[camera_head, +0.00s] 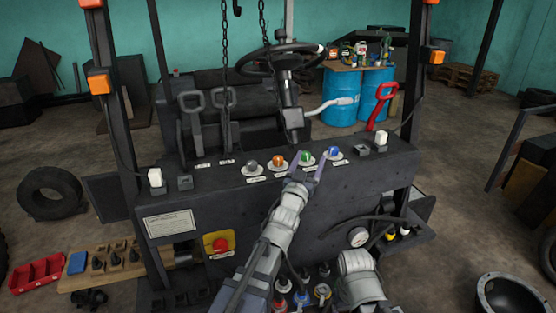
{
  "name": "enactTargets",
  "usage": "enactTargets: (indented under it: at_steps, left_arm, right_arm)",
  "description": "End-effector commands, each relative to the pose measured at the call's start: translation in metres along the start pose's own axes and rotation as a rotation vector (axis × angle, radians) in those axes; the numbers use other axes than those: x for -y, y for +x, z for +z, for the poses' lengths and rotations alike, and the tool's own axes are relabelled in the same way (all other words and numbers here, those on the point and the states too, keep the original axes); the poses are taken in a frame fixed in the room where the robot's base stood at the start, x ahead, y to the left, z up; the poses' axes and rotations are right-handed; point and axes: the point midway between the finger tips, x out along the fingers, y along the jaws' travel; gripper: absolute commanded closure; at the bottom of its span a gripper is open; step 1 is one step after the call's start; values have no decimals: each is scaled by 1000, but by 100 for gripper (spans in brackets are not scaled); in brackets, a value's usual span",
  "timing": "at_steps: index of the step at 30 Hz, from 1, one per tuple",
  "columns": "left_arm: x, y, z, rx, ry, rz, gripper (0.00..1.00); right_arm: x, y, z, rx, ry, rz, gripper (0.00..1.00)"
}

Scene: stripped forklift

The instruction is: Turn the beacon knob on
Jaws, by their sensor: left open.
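A row of knobs sits on top of the dark forklift dash panel (380,165): a grey knob (250,164), an orange knob (278,160), a green knob (306,157) and a blue knob (334,152). Each has a small white label that I cannot read, so I cannot tell which is the beacon knob. My left gripper (306,171) is open at the front edge of the panel, with its fingers spread just in front of the green knob. I cannot tell whether it touches the knob. Part of my right arm shows at the bottom, but its gripper does not.
A steering wheel (283,58) and hanging chains (225,60) are behind the panel. Grey levers (193,105) and a red lever (382,100) rise near it. A red emergency button (220,244) is on the front.

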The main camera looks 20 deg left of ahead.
Motion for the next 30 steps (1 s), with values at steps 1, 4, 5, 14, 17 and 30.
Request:
enactTargets:
  at_steps: [1, 4, 5, 14, 17, 30]
  left_arm:
    - [-1, 2, -7, -33, -3, -14, 23]
    - [4, 4, -19, -90, 3, -69, 23]
    - [7, 4, -22, -105, 5, -90, 23]
    - [47, -2, -18, -93, 30, -381, 23]
    - [60, -8, -3, -24, 40, -475, 23]
    - [74, -25, 45, 217, 66, -618, 23]
  right_arm:
    - [0, 0, 0, 0, 0, 0, 23]
    - [0, 0, 0, 0, 0, 0, 23]
    - [0, 0, 0, 0, 0, 0, 23]
    - [0, 0, 0, 0, 0, 0, 23]
    - [0, 0, 0, 0, 0, 0, 23]
    - [0, 0, 0, 0, 0, 0, 23]
